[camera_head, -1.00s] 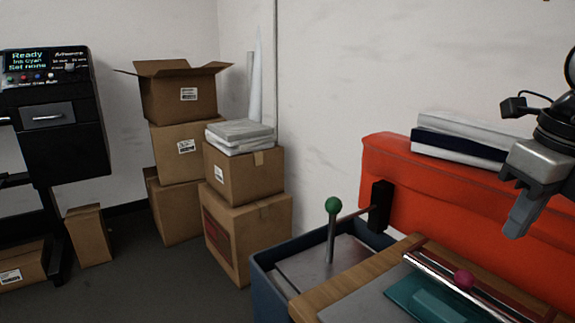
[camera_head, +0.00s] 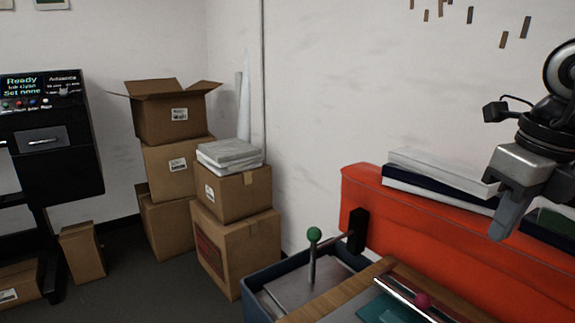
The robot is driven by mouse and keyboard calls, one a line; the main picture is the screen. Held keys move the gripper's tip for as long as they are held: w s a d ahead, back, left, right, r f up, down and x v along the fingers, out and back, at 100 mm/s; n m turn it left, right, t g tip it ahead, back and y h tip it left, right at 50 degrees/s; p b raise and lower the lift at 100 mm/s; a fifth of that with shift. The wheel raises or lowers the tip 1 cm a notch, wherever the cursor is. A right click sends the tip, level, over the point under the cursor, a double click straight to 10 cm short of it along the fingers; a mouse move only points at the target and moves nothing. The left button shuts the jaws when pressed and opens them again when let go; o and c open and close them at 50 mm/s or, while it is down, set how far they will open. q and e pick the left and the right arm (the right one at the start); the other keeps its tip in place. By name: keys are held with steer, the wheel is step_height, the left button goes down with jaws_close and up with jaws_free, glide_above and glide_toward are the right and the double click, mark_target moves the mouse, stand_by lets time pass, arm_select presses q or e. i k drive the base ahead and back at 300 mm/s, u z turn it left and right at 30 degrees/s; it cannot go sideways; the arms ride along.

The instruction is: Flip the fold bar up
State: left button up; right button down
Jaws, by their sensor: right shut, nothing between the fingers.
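A shiny metal bar with a pink-red knob (camera_head: 423,300) lies low across a teal sheet (camera_head: 388,308) at the bottom right; it looks like the fold bar, and its lower part is cut off by the frame edge. A thin upright lever with a green ball (camera_head: 314,234) stands left of it, over a blue-edged bin (camera_head: 262,280). My right gripper (camera_head: 503,228) is shut and empty, pointing down at the upper right. It hangs above and to the right of the pink-red knob, clear of it. My left gripper is not in view.
An orange-red machine body (camera_head: 400,225) runs along the wall, with stacked books or packs (camera_head: 440,172) on top. A black bracket (camera_head: 357,231) sits at its left end. Stacked cardboard boxes (camera_head: 235,245) and a black printer (camera_head: 50,150) stand farther left.

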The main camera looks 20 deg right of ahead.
mark_target(422, 303)
steer(key=z, duration=0.1)
steer(key=k, duration=1.35)
steer(key=u, duration=0.1)
